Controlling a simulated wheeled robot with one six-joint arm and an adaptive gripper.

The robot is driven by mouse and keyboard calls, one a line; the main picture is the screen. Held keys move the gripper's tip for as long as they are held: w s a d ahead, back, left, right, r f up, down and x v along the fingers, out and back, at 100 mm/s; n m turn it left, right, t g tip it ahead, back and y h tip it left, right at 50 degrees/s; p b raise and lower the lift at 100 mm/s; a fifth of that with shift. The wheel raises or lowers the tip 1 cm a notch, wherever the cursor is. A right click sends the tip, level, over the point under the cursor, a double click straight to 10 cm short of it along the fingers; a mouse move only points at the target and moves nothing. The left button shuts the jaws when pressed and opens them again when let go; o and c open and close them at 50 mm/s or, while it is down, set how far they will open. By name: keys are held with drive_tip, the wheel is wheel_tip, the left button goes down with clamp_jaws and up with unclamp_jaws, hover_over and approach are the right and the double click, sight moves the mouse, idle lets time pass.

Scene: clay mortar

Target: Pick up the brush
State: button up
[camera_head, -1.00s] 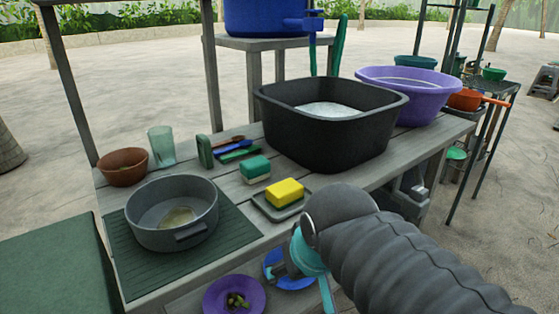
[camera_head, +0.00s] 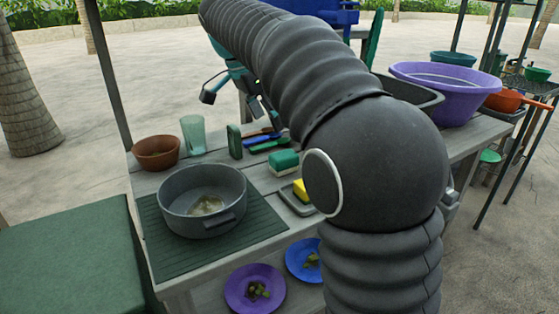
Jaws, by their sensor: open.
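Several long-handled utensils lie side by side on the grey wooden table: a brown one (camera_head: 258,132), a blue one (camera_head: 264,139) and a green one (camera_head: 270,145). They look like brushes, but they are too small to tell which one is the brush. My gripper (camera_head: 234,103), dark with teal parts, is open and empty above and slightly left of them, with its fingers spread. My thick ribbed grey arm reaches in from the lower right and hides part of the table behind it.
A green upright block (camera_head: 234,141) stands left of the utensils, near a glass (camera_head: 193,134) and a brown bowl (camera_head: 156,152). A green-and-white sponge (camera_head: 284,162), a yellow sponge (camera_head: 300,190) and a grey pot (camera_head: 202,180) are nearer. A purple basin (camera_head: 446,82) stands right.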

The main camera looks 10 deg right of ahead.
drive_tip(key=shift+m, duration=0.3)
drive_tip(key=x, duration=0.4)
drive_tip(key=b+x, duration=0.1)
drive_tip(key=x, duration=0.8)
drive_tip(key=shift+w+f+b, duration=0.3)
drive_tip(key=shift+f+b, duration=0.05)
drive_tip(key=shift+b, duration=0.05)
drive_tip(key=c, duration=1.2)
wheel_tip(320, 180, up, 10)
drive_tip(key=shift+r+p, duration=0.1)
drive_tip(key=shift+p, duration=0.6)
drive_tip(key=shift+c, duration=0.2)
